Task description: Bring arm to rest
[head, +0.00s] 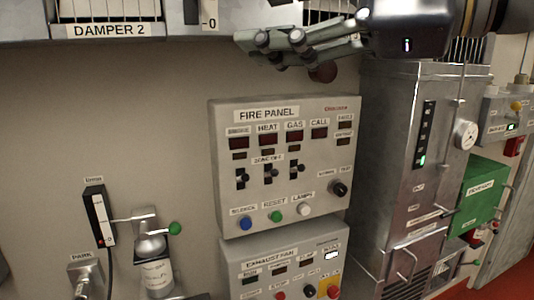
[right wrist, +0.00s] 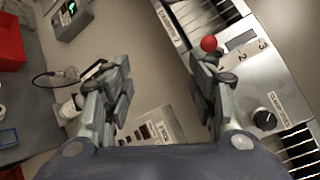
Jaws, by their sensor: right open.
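My right gripper (head: 262,44) comes in from the top right in the head view, with its fingers pointing left. A dark red knob (head: 322,72) shows just under the fingers in the head view. My left gripper is not in view.
A tall metal cabinet (head: 400,170) stands right of the fire panel, close under my right wrist. The exhaust fan panel (head: 290,262) is below. A lever fixture with a green knob (head: 175,229) is at lower left.

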